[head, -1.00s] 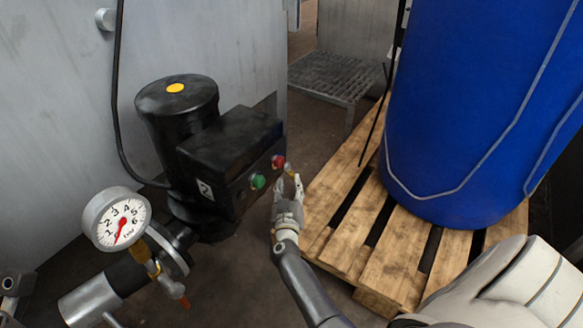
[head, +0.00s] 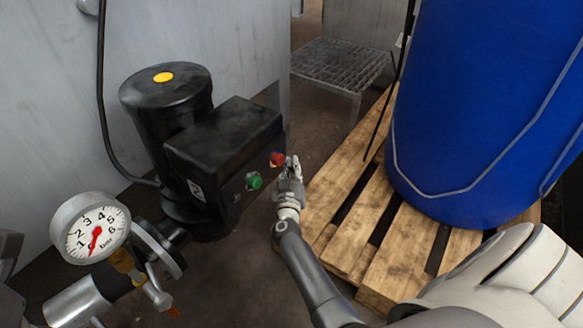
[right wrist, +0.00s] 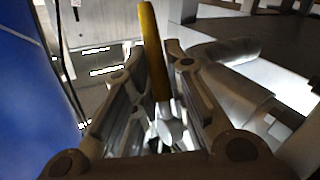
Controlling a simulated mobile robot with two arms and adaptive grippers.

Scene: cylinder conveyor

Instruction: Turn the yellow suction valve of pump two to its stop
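The black pump (head: 230,145) with a small number label stands left of centre in the head view. My right gripper (head: 292,165) is just right of its red and green buttons. In the right wrist view a yellow valve handle (right wrist: 153,45) stands between the two fingers of the right gripper (right wrist: 156,50). The fingers are drawn in close on both sides of it and look shut on it; any thin gap is hard to judge. In the head view the gripper hides the handle.
A pressure gauge (head: 92,230) and pipework are at lower left. A wooden pallet (head: 345,235) bears a blue drum (head: 470,110) on the right, close to my right arm. A metal grate step (head: 340,68) stands behind. Dark floor lies between pump and pallet.

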